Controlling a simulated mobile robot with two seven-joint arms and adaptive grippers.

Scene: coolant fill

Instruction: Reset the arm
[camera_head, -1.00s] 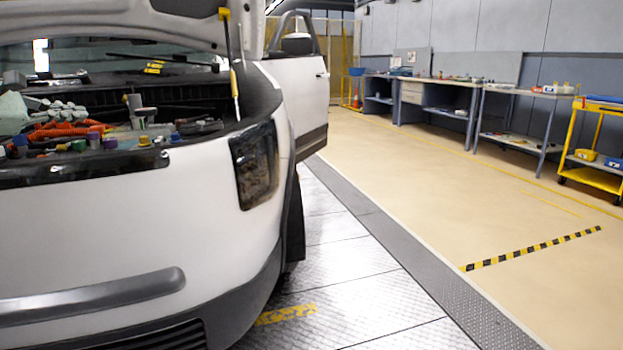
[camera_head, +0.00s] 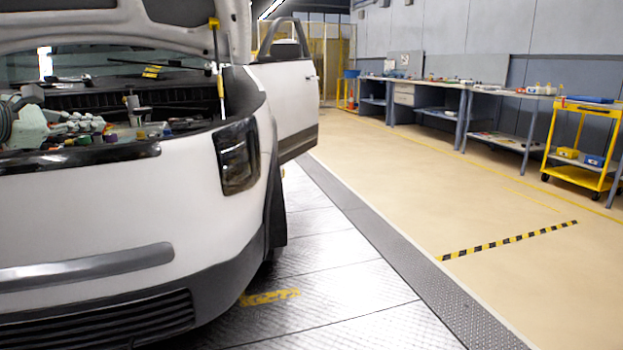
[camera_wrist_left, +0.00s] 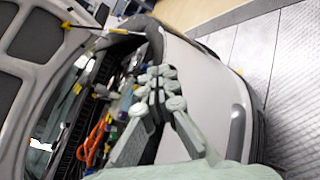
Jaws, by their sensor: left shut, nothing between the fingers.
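My left gripper (camera_head: 90,123), pale green, shows at the left of the head view over the front edge of the open engine bay. Its fingers are shut and empty. In the left wrist view the gripper (camera_wrist_left: 160,78) shows its jointed fingers close together in front of the white car's front. My left arm (camera_head: 10,110) enters at the left edge of the head view. The white car (camera_head: 110,210) stands with its hood (camera_head: 100,22) up on a yellow-ended prop (camera_head: 216,70). My right gripper is in neither view.
Small coloured caps or parts (camera_head: 120,136) and an orange hose (camera_wrist_left: 95,137) lie in the engine bay near the gripper. The car's side door (camera_head: 285,95) is open. Workbenches (camera_head: 430,84) and a yellow cart (camera_head: 583,140) line the right wall. The floor between is clear.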

